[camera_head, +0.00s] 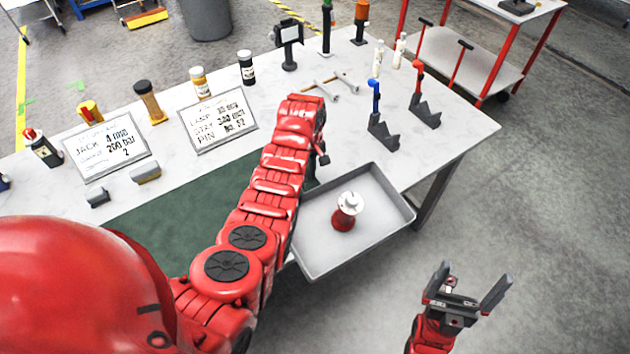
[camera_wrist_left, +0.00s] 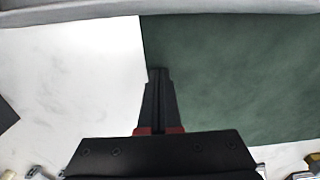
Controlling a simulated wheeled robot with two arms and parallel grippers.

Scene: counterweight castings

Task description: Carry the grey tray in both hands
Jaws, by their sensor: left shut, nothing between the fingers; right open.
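The grey tray (camera_head: 380,232) is a shallow rectangle at the front edge of the table, and its near side appears to reach past that edge. A red casting with a white top (camera_head: 346,212) stands inside it. My left arm crosses in front of the tray's left side. My left gripper (camera_head: 322,158) is mostly hidden by its wrist, just beyond the tray's back left corner. In the left wrist view its fingers (camera_wrist_left: 158,72) are shut and empty over the green mat, with a grey rim (camera_wrist_left: 100,12) at the top. My right gripper (camera_head: 468,285) is open and empty, right of the tray and apart from it.
The green mat (camera_head: 165,228) lies on the white table (camera_head: 420,160). Two sign plates, bottles, wrenches (camera_head: 330,85) and two dark stands with blue and red tops (camera_head: 382,130) are behind. A red-framed cart (camera_head: 460,65) stands back right. Floor at right is clear.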

